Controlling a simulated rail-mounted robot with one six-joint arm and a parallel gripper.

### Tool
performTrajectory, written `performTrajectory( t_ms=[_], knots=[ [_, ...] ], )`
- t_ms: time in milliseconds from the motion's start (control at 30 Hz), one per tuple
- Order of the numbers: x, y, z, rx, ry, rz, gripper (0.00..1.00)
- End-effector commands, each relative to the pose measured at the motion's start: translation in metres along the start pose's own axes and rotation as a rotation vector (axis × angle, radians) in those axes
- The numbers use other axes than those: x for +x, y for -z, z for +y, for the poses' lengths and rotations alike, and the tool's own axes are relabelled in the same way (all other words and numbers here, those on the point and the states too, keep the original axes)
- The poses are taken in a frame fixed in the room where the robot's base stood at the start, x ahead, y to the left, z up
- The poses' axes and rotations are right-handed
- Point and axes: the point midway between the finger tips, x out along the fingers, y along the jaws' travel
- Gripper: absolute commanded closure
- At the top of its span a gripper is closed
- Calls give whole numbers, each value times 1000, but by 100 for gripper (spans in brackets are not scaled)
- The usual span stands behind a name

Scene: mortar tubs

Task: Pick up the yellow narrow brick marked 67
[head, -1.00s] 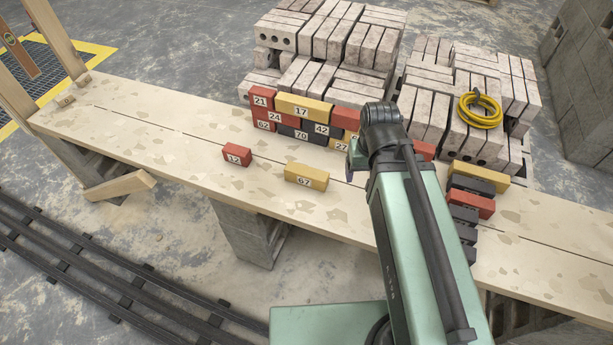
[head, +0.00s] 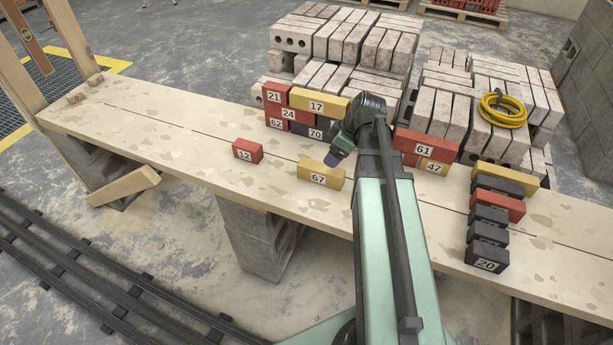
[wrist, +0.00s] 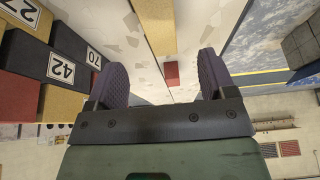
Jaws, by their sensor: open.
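The yellow narrow brick marked 67 (head: 322,171) lies on the plank bench, its label facing the front, with clear space around it. My gripper (head: 336,157) is just beyond its right end in the head view, partly hidden by my arm. In the wrist view my gripper (wrist: 163,70) shows two purple pads spread apart with nothing between them. A yellow brick (wrist: 152,24), apparently 67, enters from the top edge there, ahead of the pads; its label is not visible.
A red brick marked 12 (head: 247,151) lies left of 67. A stacked brick wall (head: 312,103) stands behind, close by my gripper; brick 42 (wrist: 62,69) is at its left in the wrist view. Bricks 61 (head: 425,149) and 47 stand right of my arm.

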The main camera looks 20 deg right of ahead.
Motion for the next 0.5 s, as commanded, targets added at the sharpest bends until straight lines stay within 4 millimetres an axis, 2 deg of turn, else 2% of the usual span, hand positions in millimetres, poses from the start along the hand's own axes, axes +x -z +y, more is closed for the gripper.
performTrajectory(
  t_ms=[133,333,500],
  knots=[
    [14,-2,0,-1,1,-1,23],
    [56,-3,0,0,2,-1,23],
    [59,0,0,1,1,-2,23]
  ],
)
